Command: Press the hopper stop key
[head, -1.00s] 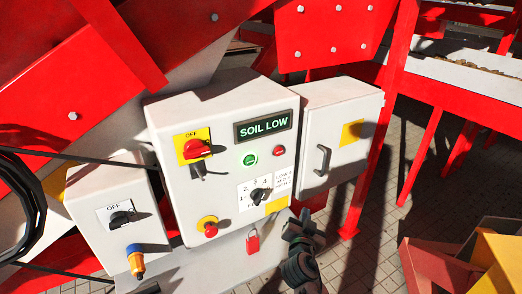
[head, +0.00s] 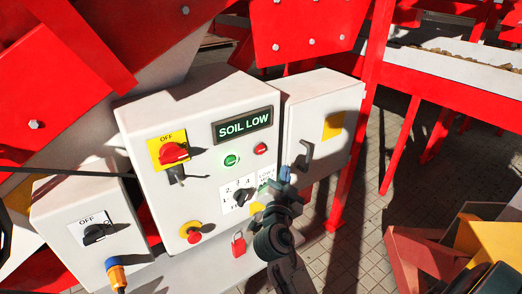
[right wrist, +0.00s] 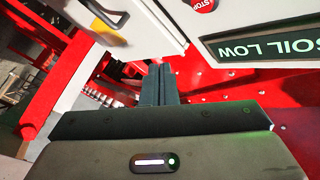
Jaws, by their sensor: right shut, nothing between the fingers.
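The control box (head: 150,115) has a lit display (head: 243,125) reading SOIL LOW. Below the display are a green lit key (head: 231,160) and the red stop key (head: 260,149) to its right. In the right wrist view the red key marked STOP (right wrist: 204,5) is cut by the top edge. My right gripper (head: 286,173) is shut and empty, below and right of the red key and apart from it in the head view. Its closed fingers (right wrist: 160,84) also show in the right wrist view. My left gripper is out of view.
A red isolator switch (head: 173,152), a rotary selector (head: 241,197), a red mushroom button (head: 194,232) and a red padlock (head: 238,244) are nearby. A second cabinet (head: 330,95) with a handle (head: 304,155) adjoins on the right. Red machine frames surround the boxes.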

